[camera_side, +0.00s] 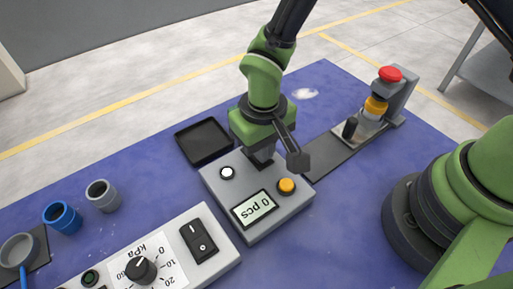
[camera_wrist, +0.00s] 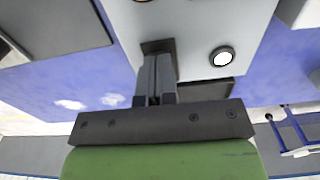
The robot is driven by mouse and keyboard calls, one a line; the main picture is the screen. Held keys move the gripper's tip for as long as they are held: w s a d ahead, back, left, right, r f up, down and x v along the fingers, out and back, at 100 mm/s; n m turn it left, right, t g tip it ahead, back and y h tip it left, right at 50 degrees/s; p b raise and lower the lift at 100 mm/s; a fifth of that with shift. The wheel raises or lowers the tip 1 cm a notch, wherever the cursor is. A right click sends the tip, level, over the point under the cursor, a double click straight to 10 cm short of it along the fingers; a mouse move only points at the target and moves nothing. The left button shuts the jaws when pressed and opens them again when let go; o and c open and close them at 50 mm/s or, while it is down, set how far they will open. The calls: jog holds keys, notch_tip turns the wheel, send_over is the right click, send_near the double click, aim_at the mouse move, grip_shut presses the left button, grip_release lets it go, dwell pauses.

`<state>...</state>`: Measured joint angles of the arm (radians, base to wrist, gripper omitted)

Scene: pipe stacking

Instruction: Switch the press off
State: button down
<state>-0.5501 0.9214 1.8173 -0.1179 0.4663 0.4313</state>
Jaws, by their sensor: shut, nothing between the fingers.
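My gripper (camera_side: 262,160) points down over the back of the grey counter box (camera_side: 236,218), fingers shut and empty. In the wrist view the closed fingers (camera_wrist: 158,65) reach to a dark square patch (camera_wrist: 150,46) on the box top; I cannot tell whether they touch it. The box has a white button (camera_side: 227,173), an orange button (camera_side: 286,186) and a display reading "0 pcs" (camera_side: 254,209). The white button also shows in the wrist view (camera_wrist: 222,57). A black rocker switch (camera_side: 199,240) sits on the kPa panel (camera_side: 215,262) at front left. Which control belongs to the press is not marked.
A black tray (camera_side: 203,142) lies behind the box. A fixture with a red cap (camera_side: 390,74) and orange ring (camera_side: 376,105) stands at back right. The blue table (camera_side: 330,215) is clear right of the box.

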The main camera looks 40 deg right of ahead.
jog(key=shift+f, duration=0.2)
jog(key=shift+r, duration=3.5)
jog(key=shift+r, duration=0.1)
jog(key=d+r+m+t+y, duration=0.1)
jog(key=d+r, duration=0.1)
jog(key=r, duration=0.3)
jog(key=d+r+t, duration=0.1)
jog(key=d+r, duration=0.2)
jog(key=r, duration=0.1)
jog(key=s+d+r+m+t+y, duration=0.1)
jog(key=s+d+r+m+t, duration=0.2)
jog(key=s+d+r, duration=0.6)
jog(key=s+r+t, duration=0.2)
jog(key=s, duration=0.2)
